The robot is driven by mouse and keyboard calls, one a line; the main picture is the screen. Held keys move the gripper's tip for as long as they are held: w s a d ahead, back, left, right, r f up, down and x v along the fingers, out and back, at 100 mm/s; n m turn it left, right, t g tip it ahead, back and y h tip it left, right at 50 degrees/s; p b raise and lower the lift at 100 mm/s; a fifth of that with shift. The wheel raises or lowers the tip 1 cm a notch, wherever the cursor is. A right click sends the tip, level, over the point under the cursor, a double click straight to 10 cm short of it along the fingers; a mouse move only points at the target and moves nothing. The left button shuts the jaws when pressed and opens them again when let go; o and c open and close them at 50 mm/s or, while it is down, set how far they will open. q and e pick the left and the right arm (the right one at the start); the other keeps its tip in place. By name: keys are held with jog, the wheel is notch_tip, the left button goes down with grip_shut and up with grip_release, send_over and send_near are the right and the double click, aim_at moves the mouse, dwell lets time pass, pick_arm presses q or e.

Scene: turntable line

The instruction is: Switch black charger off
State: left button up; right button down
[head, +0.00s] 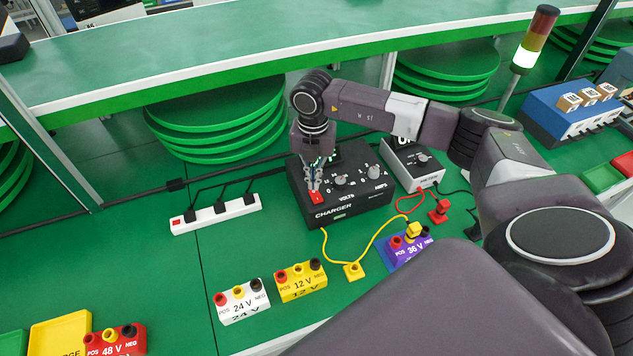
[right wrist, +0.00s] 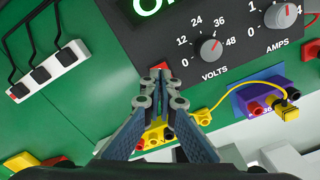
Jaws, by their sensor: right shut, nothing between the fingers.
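The black charger (head: 348,210) stands on the green table, with a VOLTS knob (head: 341,181) and an AMPS knob (head: 374,172). Its red switch (head: 316,198) is at the front left of its top. My right gripper (head: 315,186) is shut and empty, pointing down at this switch. In the right wrist view, the fingertips (right wrist: 160,78) are at the red switch (right wrist: 160,67) and partly cover it; I cannot tell whether they touch. Green lit characters show on the charger's display (right wrist: 150,5), cut by the top edge. My left gripper is not in view.
A white power strip (head: 215,214) lies left. White 24 V (head: 243,305), yellow 12 V (head: 301,284) and purple 36 V (head: 405,254) blocks stand in front.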

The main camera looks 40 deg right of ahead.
aim_at(314, 192)
jog(key=shift+r+p, duration=1.4)
jog(key=shift+r, duration=1.1)
jog(key=shift+f, duration=0.1)
